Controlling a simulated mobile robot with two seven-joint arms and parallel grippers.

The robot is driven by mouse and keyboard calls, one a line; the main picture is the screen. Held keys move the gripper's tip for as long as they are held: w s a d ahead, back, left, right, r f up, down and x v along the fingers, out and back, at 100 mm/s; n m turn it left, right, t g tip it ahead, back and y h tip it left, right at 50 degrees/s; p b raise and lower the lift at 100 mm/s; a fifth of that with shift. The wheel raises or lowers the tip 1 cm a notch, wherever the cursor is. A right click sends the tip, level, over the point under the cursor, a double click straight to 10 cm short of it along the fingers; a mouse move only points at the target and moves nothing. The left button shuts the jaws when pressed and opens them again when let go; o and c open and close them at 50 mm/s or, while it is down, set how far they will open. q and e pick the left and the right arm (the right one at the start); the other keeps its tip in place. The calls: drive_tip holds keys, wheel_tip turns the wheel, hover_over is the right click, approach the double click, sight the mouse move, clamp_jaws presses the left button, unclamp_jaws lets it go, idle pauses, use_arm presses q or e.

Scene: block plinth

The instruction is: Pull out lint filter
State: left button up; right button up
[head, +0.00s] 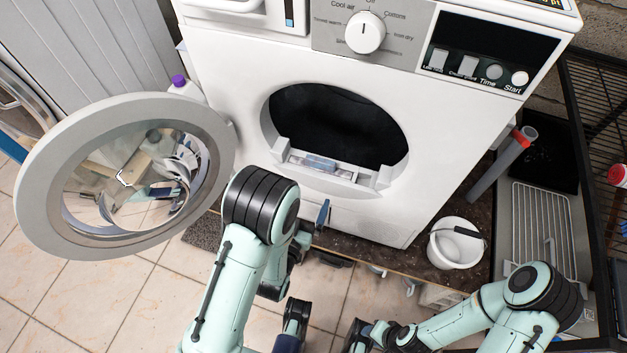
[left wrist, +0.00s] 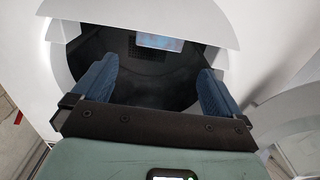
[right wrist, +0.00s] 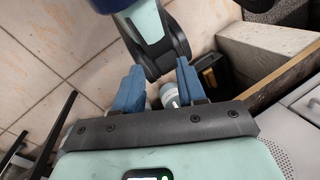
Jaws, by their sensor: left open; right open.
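The white dryer (head: 230,70) has its round door (head: 60,225) swung open to the left. The lint filter (head: 320,163) shows as a pale bluish piece seated in the lower lip of the dark drum opening. My left gripper (head: 322,215) is in front of the dryer, below the lip and apart from the filter; my arm hides much of it. In the left wrist view its blue fingers (left wrist: 157,88) are apart and empty, facing the opening, with a bluish panel, apparently the filter, beyond them. My right gripper (right wrist: 159,88) is open and empty, low and away from the dryer.
A white bucket (head: 457,243) stands right of the dryer. A grey tube (head: 503,165) with a red end leans nearby. A metal rack (head: 541,225) and black shelving are at the far right. Tiled floor (head: 110,290) is clear at the left front.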

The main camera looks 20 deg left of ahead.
sight(319, 165)
use_arm(q)
drive_tip(key=w+b, duration=0.1)
drive_tip(key=w, duration=0.5)
drive_tip(key=w+b, duration=0.2)
drive_tip(key=w, duration=0.5)
drive_tip(key=shift+d+b, duration=0.2)
drive_tip(key=shift+b, duration=0.1)
use_arm(e)
drive_tip(key=w+d+f+t+h, duration=0.1)
drive_tip(key=w+d+f+t, duration=0.1)
drive_tip(key=w, duration=0.4)
wheel_tip(319, 165, down, 3)
drive_tip(key=shift+w+d+r+m, duration=0.15)
drive_tip(key=shift+d+m, duration=0.15)
drive_tip(key=shift+d, duration=0.2)
use_arm(q)
drive_tip(key=c, duration=0.8)
drive_tip(key=shift+r, duration=0.1)
